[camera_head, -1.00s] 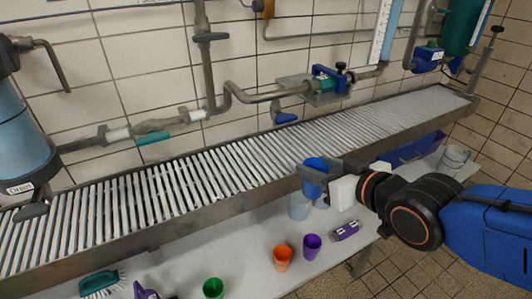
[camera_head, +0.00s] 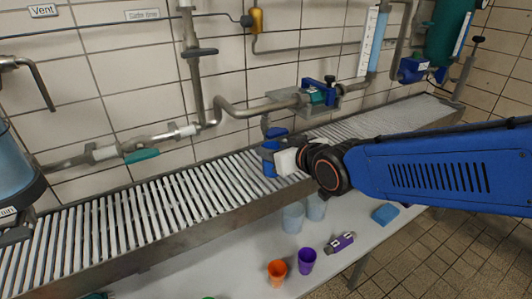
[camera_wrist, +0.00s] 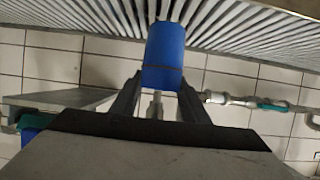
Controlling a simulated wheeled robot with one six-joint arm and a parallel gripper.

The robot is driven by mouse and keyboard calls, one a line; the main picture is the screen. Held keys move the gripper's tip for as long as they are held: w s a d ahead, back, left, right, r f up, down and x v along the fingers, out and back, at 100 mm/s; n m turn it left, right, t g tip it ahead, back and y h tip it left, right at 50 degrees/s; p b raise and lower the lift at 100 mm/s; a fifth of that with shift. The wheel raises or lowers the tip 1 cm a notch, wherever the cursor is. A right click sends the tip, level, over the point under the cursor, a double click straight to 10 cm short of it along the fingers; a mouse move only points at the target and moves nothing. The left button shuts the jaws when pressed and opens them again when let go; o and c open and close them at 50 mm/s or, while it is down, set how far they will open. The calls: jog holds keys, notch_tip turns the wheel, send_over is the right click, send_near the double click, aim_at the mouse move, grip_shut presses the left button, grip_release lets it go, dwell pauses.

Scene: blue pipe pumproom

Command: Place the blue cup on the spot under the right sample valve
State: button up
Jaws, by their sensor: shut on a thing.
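The blue cup (camera_head: 269,169) is held over the slatted metal drain grate (camera_head: 215,191), close below a blue-handled valve (camera_head: 276,132) on the wall pipe. In the wrist view the cup (camera_wrist: 163,55) is upside down in the picture, with the grate at the top. My gripper (camera_head: 271,156) is shut on the cup, its two dark fingers (camera_wrist: 157,98) at the cup's sides. The cup's base is close to the slats; whether it touches cannot be told. The marked spot is not visible, perhaps hidden by my gripper and the cup.
A teal-handled valve (camera_head: 141,156) sits on the pipe at left. A teal and blue pump (camera_head: 318,93) stands at the wall. On the lower shelf are translucent cups (camera_head: 292,217), an orange cup (camera_head: 277,272), a purple cup (camera_head: 306,261) and a blue sponge (camera_head: 385,214).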

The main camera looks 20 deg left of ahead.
aim_at(267, 143)
jog(key=shift+w+a, duration=1.15)
jog(key=shift+a, duration=0.2)
jog(key=shift+w+a+f, duration=0.1)
jog(key=shift+f, duration=1.6)
jog(key=shift+f, duration=0.15)
jog(key=o, duration=1.1)
jog(key=shift+o, duration=0.2)
jog(key=shift+s+d+r, duration=0.25)
jog(key=shift+d+r, duration=0.05)
jog(key=shift+r, duration=0.05)
jog(key=v, duration=1.1)
